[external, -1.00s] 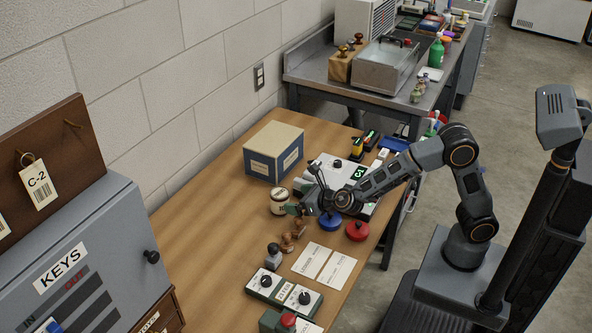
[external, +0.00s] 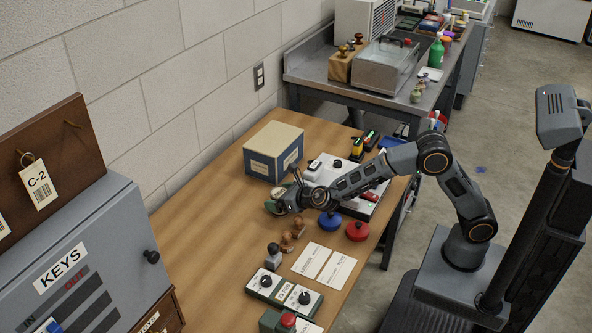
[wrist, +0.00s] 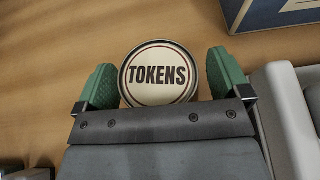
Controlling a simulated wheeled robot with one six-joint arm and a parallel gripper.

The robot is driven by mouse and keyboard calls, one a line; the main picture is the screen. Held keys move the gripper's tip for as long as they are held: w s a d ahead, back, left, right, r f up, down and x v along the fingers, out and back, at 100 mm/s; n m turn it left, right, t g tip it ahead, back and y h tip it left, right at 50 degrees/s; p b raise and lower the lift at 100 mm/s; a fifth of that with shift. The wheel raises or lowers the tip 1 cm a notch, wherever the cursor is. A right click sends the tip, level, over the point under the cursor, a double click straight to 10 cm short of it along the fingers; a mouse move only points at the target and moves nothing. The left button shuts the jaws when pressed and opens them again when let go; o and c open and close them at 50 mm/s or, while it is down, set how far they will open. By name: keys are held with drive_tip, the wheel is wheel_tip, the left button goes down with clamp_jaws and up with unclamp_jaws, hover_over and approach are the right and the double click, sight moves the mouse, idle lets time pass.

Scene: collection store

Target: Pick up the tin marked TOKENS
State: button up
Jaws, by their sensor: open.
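The tin marked TOKENS (wrist: 158,73) is round with a cream lid, a dark ring and black lettering. It stands on the wooden table. In the wrist view my gripper (wrist: 160,80) is open, with one green finger on each side of the tin. Small gaps show between the fingers and the tin, and the tin's lower edge is hidden by the gripper body. In the external view my gripper (external: 274,202) is low at the tin's place and hides most or all of it.
A blue and cream box (external: 273,152) stands behind the gripper. A white and grey device (external: 330,172) lies close on the right. Blue (external: 330,222) and red (external: 357,231) round things and wooden-handled stamps (external: 293,238) are nearer the front. The table's left side is clear.

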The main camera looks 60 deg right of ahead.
drive_tip(key=c, duration=1.1)
drive_tip(key=shift+c, duration=0.5)
drive_tip(key=shift+r, duration=0.1)
